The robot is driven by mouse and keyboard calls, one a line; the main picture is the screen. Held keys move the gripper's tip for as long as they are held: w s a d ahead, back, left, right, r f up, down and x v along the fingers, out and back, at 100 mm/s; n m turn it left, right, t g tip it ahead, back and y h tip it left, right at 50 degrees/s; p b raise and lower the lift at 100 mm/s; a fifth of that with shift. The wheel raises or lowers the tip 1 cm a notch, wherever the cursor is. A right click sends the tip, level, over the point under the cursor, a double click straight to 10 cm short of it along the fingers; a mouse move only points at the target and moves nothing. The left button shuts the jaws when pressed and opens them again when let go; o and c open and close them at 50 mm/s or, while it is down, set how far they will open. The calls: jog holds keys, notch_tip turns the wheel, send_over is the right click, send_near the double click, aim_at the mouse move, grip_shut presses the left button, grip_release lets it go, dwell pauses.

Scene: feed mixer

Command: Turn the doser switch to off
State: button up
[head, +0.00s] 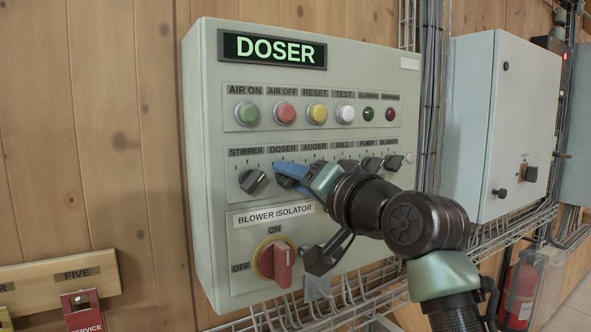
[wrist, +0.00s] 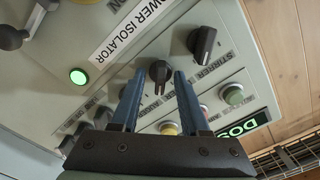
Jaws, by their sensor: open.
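The doser switch (wrist: 159,72) is a black rotary knob on the grey control panel (head: 213,150). In the wrist view it sits between the tips of my gripper (wrist: 158,80), whose two blue fingers are apart, one on each side. I cannot tell whether they touch the knob. In the head view my gripper (head: 290,171) is at the panel just under the DOSER label (head: 283,149), and its fingers hide most of the knob. The knob's exact setting is not clear.
The stirrer knob (head: 253,181) is close on the left; other knobs continue to the right. Coloured push buttons (head: 285,113) line the row above. The red blower isolator handle (head: 275,262) is below. A green lamp (wrist: 78,76) glows in the wrist view.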

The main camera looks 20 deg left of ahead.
grip_shut()
jog(key=shift+n+b, duration=0.3)
dwell(0.3)
jog(key=shift+r+n+b, duration=0.1)
jog(key=shift+n+b, duration=2.2)
jog(key=shift+n, duration=1.8)
grip_release()
jog(key=shift+s, duration=0.1)
